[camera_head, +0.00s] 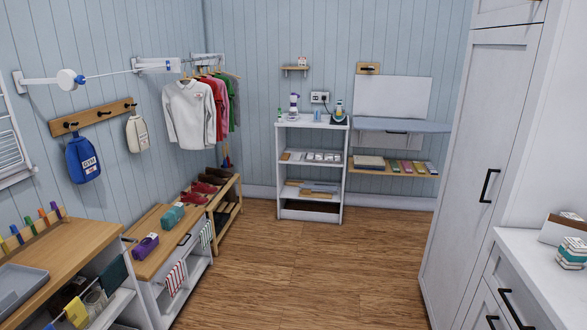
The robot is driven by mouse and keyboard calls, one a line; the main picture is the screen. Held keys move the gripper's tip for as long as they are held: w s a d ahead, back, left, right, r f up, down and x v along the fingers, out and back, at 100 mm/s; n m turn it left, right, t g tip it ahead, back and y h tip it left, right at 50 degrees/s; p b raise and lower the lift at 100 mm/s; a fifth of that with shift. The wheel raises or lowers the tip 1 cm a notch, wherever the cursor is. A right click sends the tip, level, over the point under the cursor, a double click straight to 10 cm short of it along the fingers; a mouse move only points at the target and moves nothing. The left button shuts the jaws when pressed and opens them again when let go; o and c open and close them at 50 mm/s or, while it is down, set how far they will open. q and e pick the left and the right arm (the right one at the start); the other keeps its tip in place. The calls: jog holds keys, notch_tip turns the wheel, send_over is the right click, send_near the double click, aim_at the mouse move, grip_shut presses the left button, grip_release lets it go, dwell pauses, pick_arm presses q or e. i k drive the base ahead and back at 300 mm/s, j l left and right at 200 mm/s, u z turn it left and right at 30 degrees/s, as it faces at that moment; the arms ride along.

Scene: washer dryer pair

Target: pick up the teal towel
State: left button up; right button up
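A teal rolled or folded bundle (173,217), which looks like the teal towel, lies on the wooden top of the low white cabinet (160,222) at left. A similar purple bundle (146,246) lies in front of it on the same top. A dark teal cloth (113,276) hangs at the nearer unit's open side. A small white stack with a teal layer (571,253) sits on the white counter at right. Neither of my grippers is in view.
A wooden-topped unit (68,246) with a grey tray (18,284) stands near left. A shoe rack (228,212) stands beyond the low cabinet. A tall white cabinet (478,160) bounds the right. The wooden floor (310,272) between is clear.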

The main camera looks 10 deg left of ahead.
aim_at(171, 218)
jog(key=i+u, duration=0.2)
jog(key=i, duration=0.4)
jog(key=i+u, duration=0.2)
jog(key=i, duration=0.45)
jog(key=i+l+u, duration=0.2)
jog(key=i, duration=0.45)
jog(key=j, duration=0.1)
